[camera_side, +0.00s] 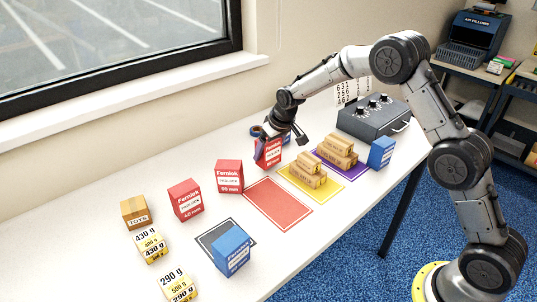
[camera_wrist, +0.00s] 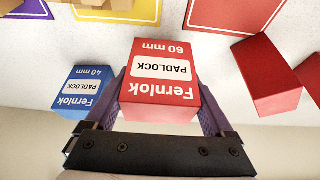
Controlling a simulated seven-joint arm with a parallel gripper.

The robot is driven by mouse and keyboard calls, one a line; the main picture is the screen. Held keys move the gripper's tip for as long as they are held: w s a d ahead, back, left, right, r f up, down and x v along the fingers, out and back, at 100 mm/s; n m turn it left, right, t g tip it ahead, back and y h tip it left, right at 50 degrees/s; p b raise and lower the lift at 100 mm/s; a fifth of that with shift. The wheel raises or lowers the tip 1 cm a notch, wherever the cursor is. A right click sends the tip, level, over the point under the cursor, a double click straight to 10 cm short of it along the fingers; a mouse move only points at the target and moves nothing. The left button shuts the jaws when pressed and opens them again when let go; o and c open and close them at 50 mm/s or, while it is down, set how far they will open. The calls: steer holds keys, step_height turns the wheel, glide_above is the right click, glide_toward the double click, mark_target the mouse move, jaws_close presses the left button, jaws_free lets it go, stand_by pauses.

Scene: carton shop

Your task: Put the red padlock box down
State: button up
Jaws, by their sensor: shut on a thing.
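My gripper (camera_side: 272,146) is near the wall side of the table, shut on a red Fernlok padlock box (camera_side: 268,157). In the wrist view the held red padlock box (camera_wrist: 160,72) sits between the two fingers (camera_wrist: 163,108), its label upside down in the picture. The side view does not show clearly whether its base touches the table. A bare red mat (camera_side: 277,204) lies in front of it, towards the table's near edge; its edge also shows in the wrist view (camera_wrist: 235,12).
Two more red boxes (camera_side: 229,176) (camera_side: 186,200) stand to the left. A blue padlock box (camera_wrist: 88,92) stands close beside the held box. Cartons stand on the yellow mat (camera_side: 325,190); another blue box (camera_side: 381,153) is farther right. A dark control box (camera_side: 374,118) stands behind.

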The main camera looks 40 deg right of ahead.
steer(key=shift+f, duration=0.9)
steer(key=shift+f, duration=0.15)
steer(key=o, duration=1.4)
steer(key=shift+f, duration=0.1)
steer(key=v, duration=1.2)
steer(key=shift+r, duration=0.35)
